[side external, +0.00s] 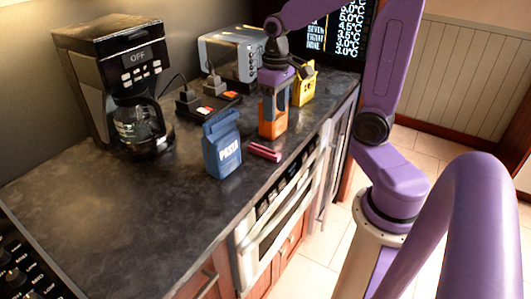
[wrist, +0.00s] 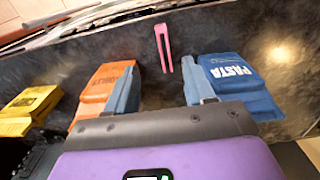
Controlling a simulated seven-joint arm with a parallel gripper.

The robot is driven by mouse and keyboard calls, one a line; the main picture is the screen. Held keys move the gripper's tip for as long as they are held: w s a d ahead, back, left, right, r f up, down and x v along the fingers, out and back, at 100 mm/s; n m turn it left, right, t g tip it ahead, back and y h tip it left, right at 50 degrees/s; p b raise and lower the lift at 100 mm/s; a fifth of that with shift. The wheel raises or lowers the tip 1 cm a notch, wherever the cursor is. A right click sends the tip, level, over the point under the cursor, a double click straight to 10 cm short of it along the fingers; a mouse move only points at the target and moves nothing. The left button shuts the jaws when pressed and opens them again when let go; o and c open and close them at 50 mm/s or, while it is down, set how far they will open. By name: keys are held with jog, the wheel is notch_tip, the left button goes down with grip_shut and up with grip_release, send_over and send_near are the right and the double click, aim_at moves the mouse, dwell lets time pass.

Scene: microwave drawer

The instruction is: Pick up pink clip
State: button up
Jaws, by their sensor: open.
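The pink clip (side external: 265,151) lies on the dark countertop near its front edge, between the blue pasta bag and the orange package. In the wrist view the clip (wrist: 164,47) shows as two thin prongs beyond my fingertips, roughly in line with the gap between them. My gripper (side external: 275,104) is open and empty, with its fingers pointing down by the orange package. In the wrist view its two blue-grey fingers (wrist: 156,80) stand wide apart. The gripper is apart from the clip. Its exact height above the counter is hard to tell.
The orange package (side external: 273,124) stands beside my fingers, and the blue pasta bag (side external: 223,152) stands left of the clip. A yellow package (side external: 304,90), a toaster (side external: 231,55), plugs on a power strip (side external: 208,101) and a coffee maker (side external: 118,85) stand around. The left counter (side external: 80,205) is clear.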

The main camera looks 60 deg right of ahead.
send_near(264, 152)
jog(key=s+f, duration=0.1)
jog(key=s+d+f, duration=0.1)
jog(key=shift+s+d+f, duration=0.15)
jog(key=shift+s+d, duration=0.05)
jog(key=shift+s, duration=0.2)
jog(key=shift+w+a+f, duration=0.1)
jog(key=shift+w+f, duration=0.1)
jog(key=shift+f, duration=1.4)
jog(key=shift+w+a+f, duration=0.1)
jog(key=shift+w+f, duration=0.05)
jog(key=shift+f, duration=1.45)
grip_shut()
